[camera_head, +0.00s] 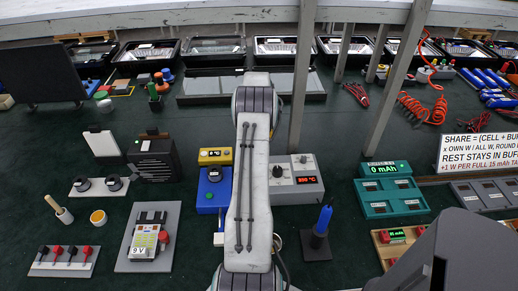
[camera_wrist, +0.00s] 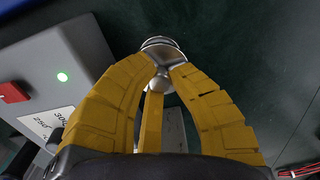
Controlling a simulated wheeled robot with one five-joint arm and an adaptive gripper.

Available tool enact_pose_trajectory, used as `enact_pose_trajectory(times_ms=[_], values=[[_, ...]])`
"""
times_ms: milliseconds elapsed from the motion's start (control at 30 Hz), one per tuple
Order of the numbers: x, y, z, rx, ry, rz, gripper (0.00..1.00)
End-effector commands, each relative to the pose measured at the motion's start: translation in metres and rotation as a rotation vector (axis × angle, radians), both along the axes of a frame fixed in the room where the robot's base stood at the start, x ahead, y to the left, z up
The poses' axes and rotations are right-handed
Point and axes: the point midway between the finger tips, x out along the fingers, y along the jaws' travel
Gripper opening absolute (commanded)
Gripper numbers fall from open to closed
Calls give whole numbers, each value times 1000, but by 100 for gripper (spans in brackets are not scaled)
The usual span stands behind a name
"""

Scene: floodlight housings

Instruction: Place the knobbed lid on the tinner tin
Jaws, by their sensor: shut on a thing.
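In the wrist view, my gripper (camera_wrist: 160,75) has its yellow fingers closed around the knob of a shiny metal lid (camera_wrist: 162,43). The lid's round silver edge shows just beyond the fingertips, over the dark green surface. I cannot tell whether the lid touches anything beneath it. I cannot clearly pick out the tinner tin in either view; it may be hidden by the lid, fingers or arm. In the head view my arm covers the middle of the bench, and my gripper does not show.
A grey station with a red display (camera_head: 296,180) stands right of my arm; a grey box (camera_wrist: 55,85) is close left of my fingers in the wrist view. A blue and yellow unit (camera_head: 214,180) is left of my arm. A dark stand with a blue piece (camera_head: 318,243) is at right.

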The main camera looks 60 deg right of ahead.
Motion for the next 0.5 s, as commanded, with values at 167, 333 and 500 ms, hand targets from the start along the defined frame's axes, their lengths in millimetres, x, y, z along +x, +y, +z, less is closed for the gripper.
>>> enact_pose_trajectory(times_ms=[167,333,500], values=[[0,1,-21,3,2,0,0],[0,0,-28,0,0,0,0],[0,0,-28,0,0,0,0]])
